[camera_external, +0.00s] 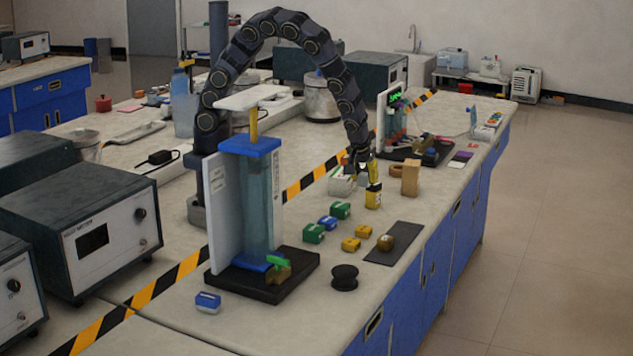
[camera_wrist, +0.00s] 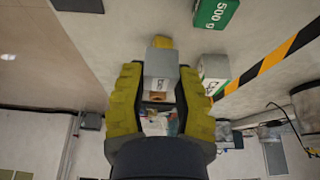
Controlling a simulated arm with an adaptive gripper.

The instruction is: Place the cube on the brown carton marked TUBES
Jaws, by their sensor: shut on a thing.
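My gripper (camera_external: 362,170) points down over the middle of the bench; its yellow fingers also show in the wrist view (camera_wrist: 158,105). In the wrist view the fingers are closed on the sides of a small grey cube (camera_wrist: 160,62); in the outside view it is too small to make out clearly. A plain brown upright carton (camera_external: 410,178) stands just right of my gripper, apart from it. No marking on it can be read. A yellow container (camera_external: 373,196) stands just below and in front of my gripper.
A pale box (camera_external: 341,184) stands left of my gripper. Green, blue and yellow blocks (camera_external: 340,210) lie in front, with a dark mat (camera_external: 395,243) bearing a brown item. A tall blue-topped apparatus (camera_external: 258,205) stands left. A rack on a dark base (camera_external: 412,150) stands behind.

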